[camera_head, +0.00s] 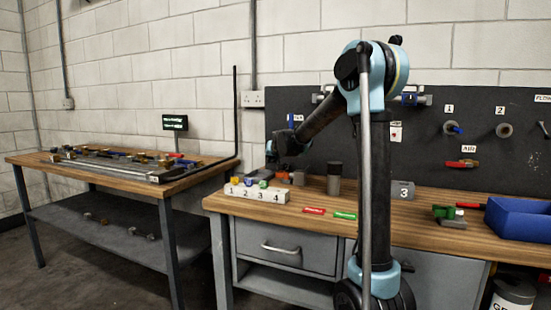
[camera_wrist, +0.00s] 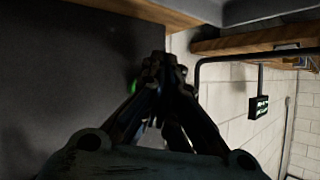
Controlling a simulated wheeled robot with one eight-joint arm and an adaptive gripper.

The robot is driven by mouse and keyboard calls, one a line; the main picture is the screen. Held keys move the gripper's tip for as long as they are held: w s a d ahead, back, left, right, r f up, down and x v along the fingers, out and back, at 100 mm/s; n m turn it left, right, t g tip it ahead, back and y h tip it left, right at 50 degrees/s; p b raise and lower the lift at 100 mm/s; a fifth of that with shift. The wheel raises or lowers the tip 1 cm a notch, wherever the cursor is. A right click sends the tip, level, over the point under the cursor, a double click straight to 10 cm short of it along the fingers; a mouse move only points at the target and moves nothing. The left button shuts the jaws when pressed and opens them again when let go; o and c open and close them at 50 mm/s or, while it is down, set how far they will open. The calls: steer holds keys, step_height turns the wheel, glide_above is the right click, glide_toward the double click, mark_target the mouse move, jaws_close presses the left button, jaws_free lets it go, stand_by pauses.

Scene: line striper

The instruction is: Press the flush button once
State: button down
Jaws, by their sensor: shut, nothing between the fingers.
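My gripper (camera_wrist: 165,65) is shut and empty in the wrist view, with its fingertips close to the dark panel (camera_wrist: 60,85). A small blurred green spot (camera_wrist: 133,87) shows just left of the fingers against the panel. I cannot tell whether it is the flush button, and the fingers may hide part of it. In the head view my arm bends down and left, and its end (camera_head: 271,150) is by the left edge of the dark panel (camera_head: 450,130), above the workbench (camera_head: 410,208). No flush button can be made out there.
A numbered white block (camera_head: 257,193) with coloured pieces, a dark cylinder (camera_head: 334,179), red and green labels (camera_head: 330,213) and a blue bin (camera_head: 520,220) are on the workbench. A second bench (camera_head: 110,172) with a striper rail and a small display (camera_head: 175,122) stands left.

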steer(key=shift+s, duration=0.1)
steer(key=shift+s+a, duration=0.3)
steer(key=shift+s, duration=0.45)
steer(key=shift+s+a, duration=0.25)
steer(key=shift+s, duration=0.5)
steer(key=shift+s+a, duration=0.3)
steer(key=shift+s, duration=0.45)
